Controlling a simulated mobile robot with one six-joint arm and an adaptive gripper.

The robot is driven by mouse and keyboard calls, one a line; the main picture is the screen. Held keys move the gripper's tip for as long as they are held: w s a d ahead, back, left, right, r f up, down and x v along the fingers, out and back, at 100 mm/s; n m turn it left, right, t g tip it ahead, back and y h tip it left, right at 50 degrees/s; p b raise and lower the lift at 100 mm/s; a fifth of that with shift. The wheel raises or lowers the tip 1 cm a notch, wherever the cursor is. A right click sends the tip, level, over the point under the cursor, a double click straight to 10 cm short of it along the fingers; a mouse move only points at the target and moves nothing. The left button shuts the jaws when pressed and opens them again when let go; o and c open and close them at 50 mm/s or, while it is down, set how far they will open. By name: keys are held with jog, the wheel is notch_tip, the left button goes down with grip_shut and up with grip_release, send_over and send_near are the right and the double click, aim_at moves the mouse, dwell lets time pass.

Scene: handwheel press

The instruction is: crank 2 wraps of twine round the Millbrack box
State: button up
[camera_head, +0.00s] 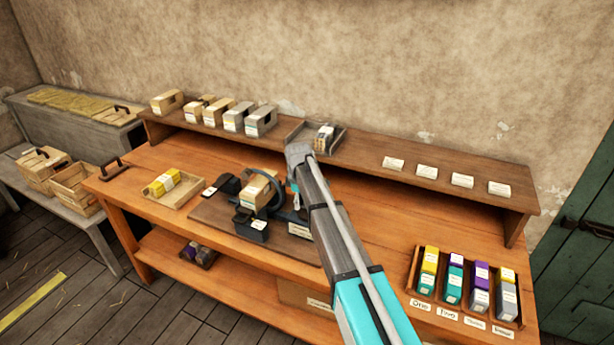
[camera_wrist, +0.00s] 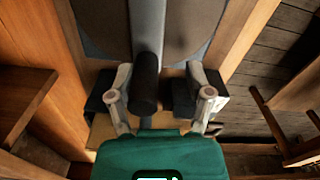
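A tan box (camera_head: 258,190) with a pale label sits in the handwheel press on the bench; I cannot read its name. The dark handwheel (camera_head: 283,183) stands just right of the box, partly hidden by my arm. My gripper (camera_head: 295,180) is at the wheel's side. In the wrist view a black cylindrical handle (camera_wrist: 146,85) lies between the fingers of my gripper (camera_wrist: 160,88). The fingers are apart, and the handle is nearer the left finger, with a gap on its right. I cannot make out any twine.
A shelf (camera_head: 370,163) behind carries several boxes, a grey tray (camera_head: 335,132) and several labels. A tray with yellow items (camera_head: 165,183) is left of the press. The bench between press and rack is mostly clear.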

aim_at(307, 217)
jog(key=s+n, duration=0.1)
jog(key=n, duration=0.2)
jog(key=shift+s+d+n, duration=0.1)
jog(key=shift+s+n, duration=0.3)
jog(key=n, duration=0.1)
jog(key=s+n, duration=0.1)
jog(key=n, duration=0.1)
jog(key=shift+d, duration=0.25)
jog(key=n, duration=0.1)
jog(key=s+d+n, duration=0.1)
jog(key=n, duration=0.3)
jog(key=d+n, duration=0.1)
jog(key=n, duration=0.1)
jog(key=shift+s+d, duration=0.1)
jog(key=shift+s, duration=0.3)
notch_tip(307, 217, up, 14)
jog(key=p, duration=1.3)
jog(key=shift+p, duration=0.4)
jog(key=shift+f, duration=0.3)
notch_tip(307, 217, down, 13)
jog(key=b, duration=1.4)
jog(key=shift+f, duration=0.2)
